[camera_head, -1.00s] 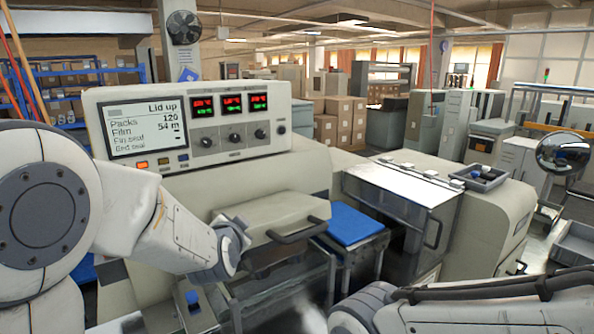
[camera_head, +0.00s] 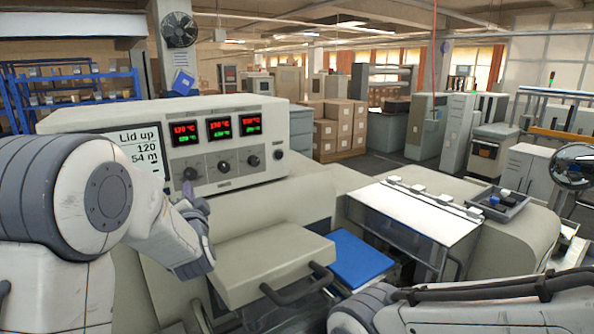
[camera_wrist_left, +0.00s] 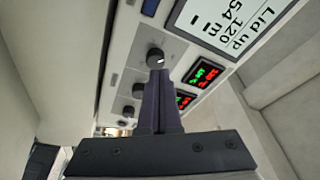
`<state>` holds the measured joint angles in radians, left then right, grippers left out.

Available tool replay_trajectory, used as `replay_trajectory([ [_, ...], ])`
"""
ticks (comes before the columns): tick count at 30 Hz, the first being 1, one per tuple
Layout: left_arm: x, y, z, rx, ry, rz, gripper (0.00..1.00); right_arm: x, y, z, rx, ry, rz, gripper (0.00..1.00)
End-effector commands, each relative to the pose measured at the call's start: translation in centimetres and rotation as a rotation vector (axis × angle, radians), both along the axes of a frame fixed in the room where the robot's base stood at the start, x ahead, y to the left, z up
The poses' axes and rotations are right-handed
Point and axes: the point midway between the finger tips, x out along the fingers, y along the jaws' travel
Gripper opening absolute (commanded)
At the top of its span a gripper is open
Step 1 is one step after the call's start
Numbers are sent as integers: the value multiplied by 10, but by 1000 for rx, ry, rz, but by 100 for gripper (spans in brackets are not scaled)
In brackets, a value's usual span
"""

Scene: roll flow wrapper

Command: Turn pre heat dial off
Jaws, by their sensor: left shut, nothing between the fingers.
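The control panel (camera_head: 205,185) of a beige machine carries a row of three dark dials under three red-and-green readouts. The dial labels are too small to read, so I cannot tell which is the pre heat dial. The leftmost dial (camera_head: 190,173) sits just above the fingertips of my left gripper (camera_head: 188,196). In the left wrist view, my left gripper (camera_wrist_left: 158,78) is shut and empty, its tips right at this dial (camera_wrist_left: 155,58); contact is unclear. The other dials (camera_head: 223,166) (camera_head: 253,160) are to the right. My right gripper is out of view.
The display (camera_head: 138,150) reads "Lid up" and is partly hidden by my left arm. A beige cover with a dark handle (camera_head: 298,283) juts out below the panel. A blue plate (camera_head: 357,258) and a clear-fronted lid (camera_head: 415,214) lie to the right.

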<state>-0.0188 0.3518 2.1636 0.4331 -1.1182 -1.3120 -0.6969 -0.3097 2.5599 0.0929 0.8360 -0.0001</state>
Motion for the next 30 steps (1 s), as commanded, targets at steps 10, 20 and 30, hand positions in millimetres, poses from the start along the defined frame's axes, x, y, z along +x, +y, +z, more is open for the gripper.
replay_trajectory([
  [10,33,33,-1,-1,-1,11,0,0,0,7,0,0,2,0],
  [20,50,41,0,-1,0,7,0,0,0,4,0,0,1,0],
  [30,50,40,0,-1,0,5,0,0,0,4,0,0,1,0],
])
